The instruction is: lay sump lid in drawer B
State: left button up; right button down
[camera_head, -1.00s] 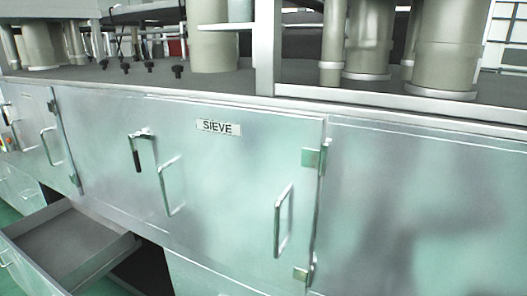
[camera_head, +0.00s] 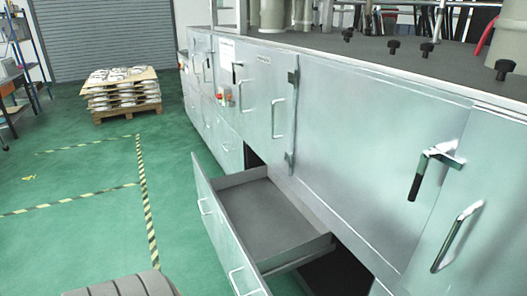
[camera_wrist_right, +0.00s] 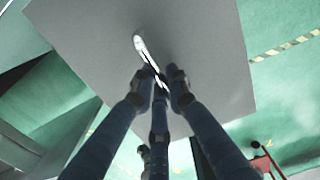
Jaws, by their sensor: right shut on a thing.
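My right gripper (camera_wrist_right: 160,82) is shut on the bright metal handle of a flat grey plate, which I take to be the sump lid (camera_wrist_right: 205,55). The lid fills the upper middle of the right wrist view, with green floor around it. The head view does not show the lid or either gripper. An open drawer (camera_head: 323,243) stands out from the metal cabinet row in the head view. Its grey floor looks empty. No letter on it can be read, so I cannot tell whether it is drawer B.
The cabinet (camera_head: 375,125) runs along the right, with handles and a dark latch (camera_head: 416,186) sticking out. A pallet of castings (camera_head: 122,95) stands at the back left.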

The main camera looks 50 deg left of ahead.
aim_at(268, 224)
jog(key=i+j, duration=0.1)
jog(key=j, duration=0.5)
jog(key=i+j, duration=0.1)
jog(key=j, duration=1.05)
jog(key=i+j, duration=0.15)
jog(key=j, duration=0.45)
jog(key=i+j, duration=0.1)
jog(key=j, duration=0.5)
jog(key=i+j, duration=0.1)
jog(key=j, duration=0.45)
jog(key=i+j, duration=0.1)
jog(key=j, duration=1.1)
jog(key=i, duration=0.05)
